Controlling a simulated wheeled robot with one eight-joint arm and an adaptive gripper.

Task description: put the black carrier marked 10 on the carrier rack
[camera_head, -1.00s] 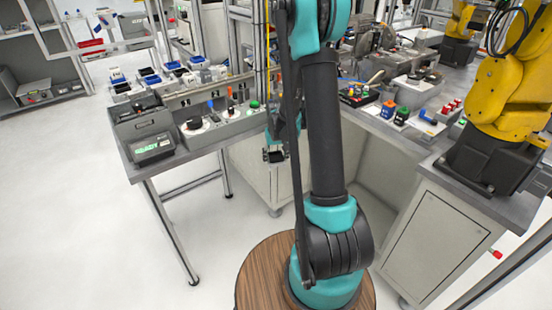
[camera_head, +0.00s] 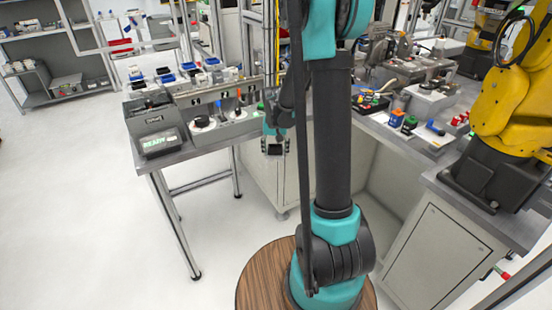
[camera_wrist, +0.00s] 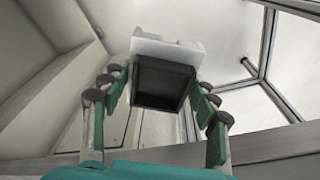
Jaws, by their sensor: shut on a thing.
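My gripper (camera_head: 275,143) hangs in front of the grey cabinet, near the right end of the left bench. In the wrist view my gripper (camera_wrist: 160,92) has its green-padded fingers on both sides of a dark square carrier (camera_wrist: 162,84) and is shut on it. A pale piece (camera_wrist: 166,50) shows just beyond the carrier. The carrier is a small dark block in the head view (camera_head: 273,150). No number on it is readable. A grey stepped stand (camera_head: 232,127) on the left bench may be the carrier rack; I cannot tell for sure.
A grey device with a green READY screen (camera_head: 160,141) stands at the left bench's front corner. Blue and white bins (camera_head: 187,67) are behind. A yellow robot arm (camera_head: 512,110) stands on the right cabinet. Open floor (camera_head: 80,220) lies at left.

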